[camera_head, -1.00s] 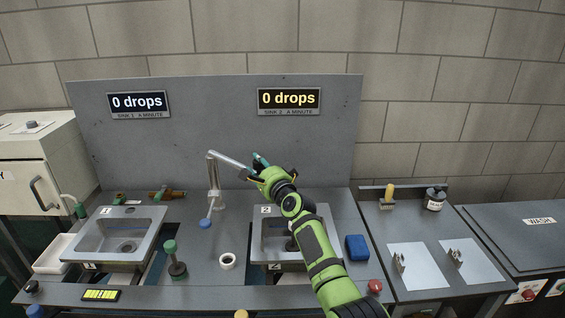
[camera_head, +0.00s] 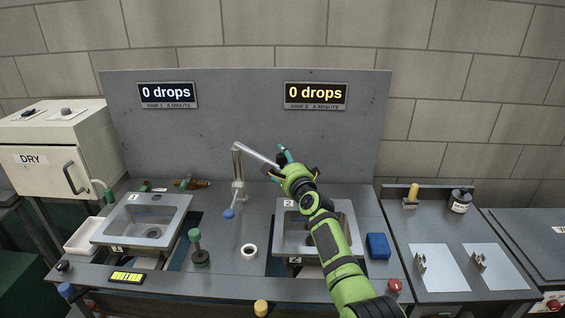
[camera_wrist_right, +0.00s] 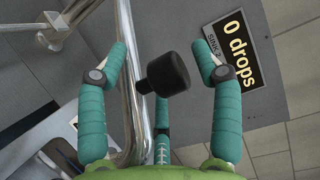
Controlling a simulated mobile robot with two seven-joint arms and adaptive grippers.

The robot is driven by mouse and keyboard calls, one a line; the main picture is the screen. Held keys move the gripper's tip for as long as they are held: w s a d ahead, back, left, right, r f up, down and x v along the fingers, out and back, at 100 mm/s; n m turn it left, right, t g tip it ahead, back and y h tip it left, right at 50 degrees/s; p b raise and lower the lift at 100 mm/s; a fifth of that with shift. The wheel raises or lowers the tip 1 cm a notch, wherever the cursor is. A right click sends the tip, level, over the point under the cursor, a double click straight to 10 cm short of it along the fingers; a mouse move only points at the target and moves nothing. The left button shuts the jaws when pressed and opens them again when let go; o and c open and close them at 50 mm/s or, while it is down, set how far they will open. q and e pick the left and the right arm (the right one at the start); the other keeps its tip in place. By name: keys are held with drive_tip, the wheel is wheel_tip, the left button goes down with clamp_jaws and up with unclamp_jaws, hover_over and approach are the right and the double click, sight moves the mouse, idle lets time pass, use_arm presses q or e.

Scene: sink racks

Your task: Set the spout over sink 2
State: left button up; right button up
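The spout (camera_head: 258,154) is a bent metal pipe on a post behind the work surface. Its arm points right, toward the back of sink 2 (camera_head: 351,243), which is a metal basin marked 2. My right gripper (camera_head: 284,161) is at the free end of the spout, above the back of sink 2. In the right wrist view, its teal fingers (camera_wrist_right: 160,62) are spread apart. The spout pipe (camera_wrist_right: 132,75) runs close by the left finger, and a black knob (camera_wrist_right: 165,74) lies between the fingers. Contact is unclear. My left gripper is out of view.
Sink 1 (camera_head: 183,205) is at the left. A blue-tipped lever (camera_head: 229,213) hangs at the spout's post. A white ring (camera_head: 249,251), a green-topped plunger (camera_head: 200,256) and a blue block (camera_head: 378,245) stand around the sinks. Both displays read 0 drops.

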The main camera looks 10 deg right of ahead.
drive_tip(key=shift+a, duration=0.1)
drive_tip(key=shift+s+a+r, duration=0.15)
drive_tip(key=shift+s, duration=0.2)
drive_tip(key=s+d, duration=0.2)
drive_tip(key=s, duration=0.9)
drive_tip(key=shift+s, duration=0.15)
drive_tip(key=shift+f, duration=0.2)
